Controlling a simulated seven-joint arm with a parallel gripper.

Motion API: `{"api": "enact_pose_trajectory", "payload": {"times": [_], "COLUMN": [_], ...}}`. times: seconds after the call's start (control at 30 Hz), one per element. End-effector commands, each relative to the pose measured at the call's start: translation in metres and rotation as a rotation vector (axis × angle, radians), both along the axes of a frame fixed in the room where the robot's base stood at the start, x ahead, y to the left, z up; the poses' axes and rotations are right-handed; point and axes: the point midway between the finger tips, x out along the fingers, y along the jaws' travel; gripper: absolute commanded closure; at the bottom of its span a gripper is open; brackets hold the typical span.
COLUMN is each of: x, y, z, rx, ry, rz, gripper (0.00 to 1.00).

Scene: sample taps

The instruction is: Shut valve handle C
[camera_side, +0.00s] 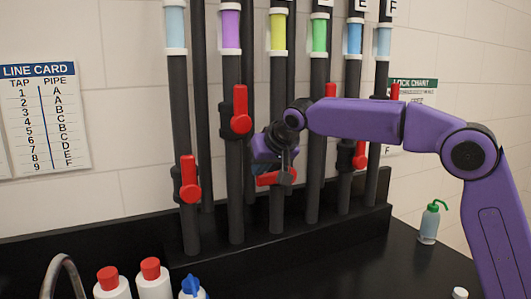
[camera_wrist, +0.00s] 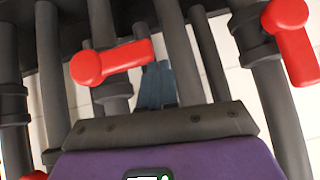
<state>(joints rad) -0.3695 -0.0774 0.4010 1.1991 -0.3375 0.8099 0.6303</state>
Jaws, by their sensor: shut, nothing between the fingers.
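The red handle (camera_side: 268,179) on the third pipe from the left, with the yellow band, lies nearly crosswise to its pipe, slightly tilted. By its place in the row it is C; its own letter is cut off. In the wrist view the handle (camera_wrist: 112,61) runs almost sideways, hub at left and free end at right. My gripper (camera_side: 287,178) is shut and empty at this handle, covering part of it in the side view. Its closed fingers (camera_wrist: 156,85) are close beside the free end in the wrist view; I cannot tell whether they touch.
Neighbouring red handles on the purple-band pipe (camera_side: 240,110), the leftmost pipe (camera_side: 190,180) and the blue-band pipe (camera_side: 360,155) point along their pipes. A green-topped bottle (camera_side: 429,222) stands at right. Red-capped bottles (camera_side: 151,279) stand in front. A line card (camera_side: 43,118) hangs at left.

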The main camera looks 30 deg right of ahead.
Motion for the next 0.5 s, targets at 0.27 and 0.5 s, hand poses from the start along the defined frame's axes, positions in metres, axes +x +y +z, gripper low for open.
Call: {"api": "enact_pose_trajectory", "payload": {"times": [0.27, 0.5], "x": [0.0, -0.032], "y": [0.0, 0.001], "z": [0.033, 0.069], "rx": [0.001, 0.001], "ry": [-0.004, -0.004], "rz": [0.0, 0.002], "gripper": [1.0, 1.0]}}
